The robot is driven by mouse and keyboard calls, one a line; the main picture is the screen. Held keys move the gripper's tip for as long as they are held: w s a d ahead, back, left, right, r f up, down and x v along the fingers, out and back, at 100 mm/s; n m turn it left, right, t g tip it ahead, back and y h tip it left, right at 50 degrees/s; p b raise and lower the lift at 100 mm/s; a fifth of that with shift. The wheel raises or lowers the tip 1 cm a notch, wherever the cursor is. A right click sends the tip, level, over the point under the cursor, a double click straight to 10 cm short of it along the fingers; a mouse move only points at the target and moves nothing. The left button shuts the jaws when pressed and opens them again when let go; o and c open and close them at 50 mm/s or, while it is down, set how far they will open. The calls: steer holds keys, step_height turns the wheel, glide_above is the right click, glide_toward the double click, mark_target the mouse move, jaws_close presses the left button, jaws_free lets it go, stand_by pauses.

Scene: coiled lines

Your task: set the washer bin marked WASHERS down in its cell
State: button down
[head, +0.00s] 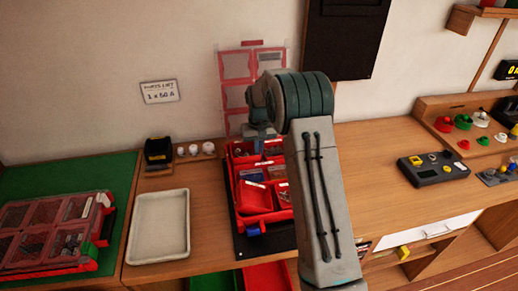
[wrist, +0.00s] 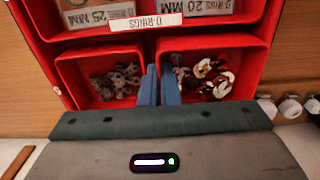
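The open red parts case (head: 238,165) stands on the wooden bench, below my gripper (head: 263,140). In the wrist view, the fingers of my gripper (wrist: 159,88) are close together, one on each side of the wall between two red bins. The right-hand bin holds red, white and brown ring-shaped pieces; I take it as the washer bin (wrist: 262,68). Its rim looks slightly larger than the neighbour's. The neighbouring bin (wrist: 70,75) holds grey metal pieces. I see no WASHERS mark, and the bin's underside is hidden, so its height above the cell floor is unclear.
Bins with O-RINGS labels (wrist: 128,22) adjoin. A red tray (head: 254,197) lies in the case's front part. An empty pale tray (head: 160,226) and white knobs (head: 194,150) stand left of the case. Another red case (head: 50,235) lies on a green mat. My arm hides the case's right side.

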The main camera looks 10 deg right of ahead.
steer(key=shift+f+b, duration=0.6)
steer(key=shift+f, duration=0.4)
steer(key=c, duration=1.6)
jaws_free()
steer(key=shift+r, duration=0.1)
step_height(320, 180, up, 14)
steer(key=shift+f+b, duration=0.1)
steer(key=shift+b, duration=0.75)
steer(key=s+r+t, duration=0.1)
steer(key=s+r, duration=0.3)
steer(key=s, duration=0.5)
steer(key=s+r+t, duration=0.1)
steer(key=s+r, duration=0.2)
steer(key=s, duration=0.6)
steer(key=shift+t, duration=0.6)
steer(key=s+f, duration=0.1)
steer(key=s, duration=0.5)
steer(key=s+f, duration=0.2)
steer(key=s, duration=0.4)
steer(key=s+f, duration=0.2)
steer(key=s, duration=0.5)
steer(key=shift+f, duration=0.25)
